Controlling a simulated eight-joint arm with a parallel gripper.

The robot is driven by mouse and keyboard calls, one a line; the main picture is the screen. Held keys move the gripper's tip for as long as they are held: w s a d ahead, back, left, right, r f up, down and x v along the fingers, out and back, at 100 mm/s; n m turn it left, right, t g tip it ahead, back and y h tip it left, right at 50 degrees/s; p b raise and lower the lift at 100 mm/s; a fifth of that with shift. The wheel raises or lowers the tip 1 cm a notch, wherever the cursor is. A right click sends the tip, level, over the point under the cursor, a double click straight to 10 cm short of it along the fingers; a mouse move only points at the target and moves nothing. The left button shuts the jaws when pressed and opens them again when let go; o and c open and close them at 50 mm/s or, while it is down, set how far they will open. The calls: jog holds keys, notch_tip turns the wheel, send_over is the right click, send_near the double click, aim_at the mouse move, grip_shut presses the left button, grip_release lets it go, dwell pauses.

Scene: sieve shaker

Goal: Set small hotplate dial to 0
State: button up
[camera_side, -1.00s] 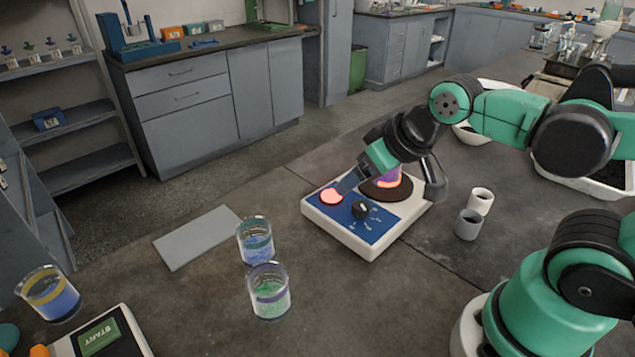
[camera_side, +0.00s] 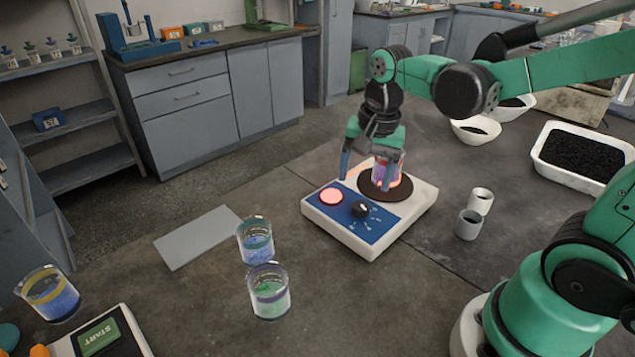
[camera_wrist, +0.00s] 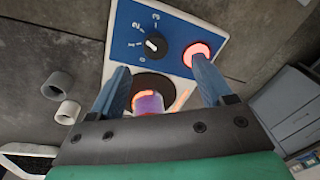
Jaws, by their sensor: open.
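The small hotplate (camera_side: 400,222) is a white box with a blue panel and a round dark plate (camera_side: 372,196). Its black dial (camera_side: 361,209) also shows in the wrist view (camera_wrist: 156,43), with marks 0 to 3 beside it. The dial's white pointer seems to face the 1 mark, though it is small. A round button (camera_side: 330,196) on the panel glows red. A beaker with purple contents (camera_side: 389,170) stands on the plate, which glows orange around its base. My gripper (camera_side: 365,180) is open above the hotplate, fingers pointing down, apart from the dial.
Two beakers (camera_side: 256,241) and (camera_side: 268,292) and a flat grey plate (camera_side: 198,237) lie to the left. A white tray of black grains (camera_side: 560,178) is at the right. The bench in front of the hotplate is clear.

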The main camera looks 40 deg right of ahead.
aim_at(361, 205)
jog(key=shift+w+d+f+m+g, duration=0.1)
jog(key=shift+d+f+m+g, duration=0.15)
jog(key=shift+m, duration=0.25)
jog(key=shift+w+d+f+m+g, duration=0.1)
jog(key=shift+f+m+g, duration=0.15)
jog(key=shift+m, duration=0.25)
jog(key=shift+f, duration=2.75)
grip_shut()
